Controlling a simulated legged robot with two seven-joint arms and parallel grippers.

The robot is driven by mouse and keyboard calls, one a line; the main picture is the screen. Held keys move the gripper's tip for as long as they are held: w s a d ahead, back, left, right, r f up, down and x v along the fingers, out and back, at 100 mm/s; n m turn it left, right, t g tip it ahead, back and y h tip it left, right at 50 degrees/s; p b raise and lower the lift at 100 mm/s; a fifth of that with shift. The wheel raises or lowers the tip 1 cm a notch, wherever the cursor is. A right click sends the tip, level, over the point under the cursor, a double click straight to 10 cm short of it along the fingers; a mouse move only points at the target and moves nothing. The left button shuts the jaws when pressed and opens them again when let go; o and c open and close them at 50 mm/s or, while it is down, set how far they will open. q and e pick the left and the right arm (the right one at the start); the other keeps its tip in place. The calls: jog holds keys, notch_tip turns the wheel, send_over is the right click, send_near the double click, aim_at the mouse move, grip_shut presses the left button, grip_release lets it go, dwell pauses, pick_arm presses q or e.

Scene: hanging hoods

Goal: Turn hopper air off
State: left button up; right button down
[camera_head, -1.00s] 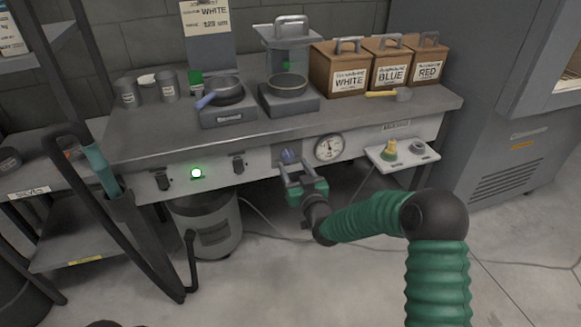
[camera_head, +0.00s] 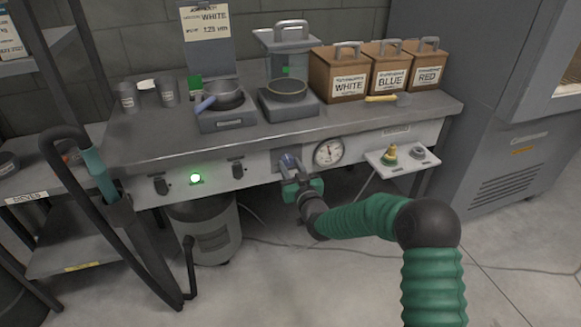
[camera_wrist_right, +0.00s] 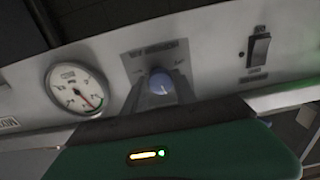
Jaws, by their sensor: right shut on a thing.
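The blue hopper air knob sits on the bench's front panel, left of the round gauge (camera_head: 328,153). In the right wrist view the blue knob (camera_wrist_right: 161,84) shows between my gripper's fingers, on a dark labelled plate. My right gripper (camera_head: 291,164) is at the panel, shut on the knob; its fingers cover most of the knob in the head view. The gauge also shows in the right wrist view (camera_wrist_right: 77,89), with its needle visible. My left gripper is not in view.
Black switches (camera_head: 238,168) and a lit green lamp (camera_head: 196,179) are on the panel to the left. A small shelf (camera_head: 400,160) with fittings juts out at right. Pans, boxes and a scoop stand on the bench (camera_head: 180,135). A grey bin stands below.

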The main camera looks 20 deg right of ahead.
jog(key=shift+n, duration=0.3)
jog(key=n, duration=0.4)
jog(key=shift+n, duration=0.3)
jog(key=n, duration=1)
jog(key=shift+n, duration=0.4)
jog(key=n, duration=0.4)
jog(key=shift+f+n+b, duration=0.1)
jog(key=shift+n+b, duration=0.2)
jog(key=shift+n, duration=0.1)
jog(key=shift+s, duration=0.1)
jog(key=c, duration=1.2)
grip_release()
jog(key=shift+o, duration=1)
